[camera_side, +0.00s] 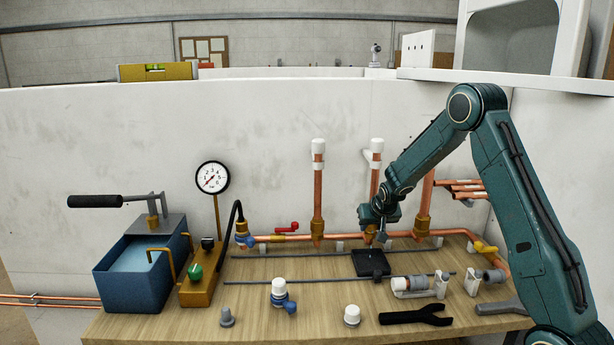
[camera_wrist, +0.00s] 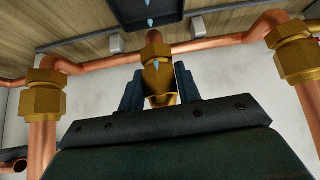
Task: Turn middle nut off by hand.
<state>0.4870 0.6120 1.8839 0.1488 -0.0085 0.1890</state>
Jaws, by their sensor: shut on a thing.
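Three upright copper pipes rise from a horizontal copper line along the wall. My gripper (camera_side: 378,214) is at the lower part of the middle pipe (camera_side: 375,180) and hides much of its joint in the side view. In the wrist view, my gripper's two dark fingers (camera_wrist: 159,88) stand on either side of the brass middle nut (camera_wrist: 158,78) and are shut on it. Brass nuts on the neighbouring pipes show at the left (camera_wrist: 43,95) and right (camera_wrist: 292,50) of the wrist view. A light blue drop shows on or by the middle fitting.
A black tray (camera_side: 371,264) lies below the middle joint, with light blue drops above or on it in the wrist view. A blue tank pump (camera_side: 133,283), a gauge (camera_side: 213,178) and a black wrench (camera_side: 415,317) are nearby. White-capped fittings stand along the bench front.

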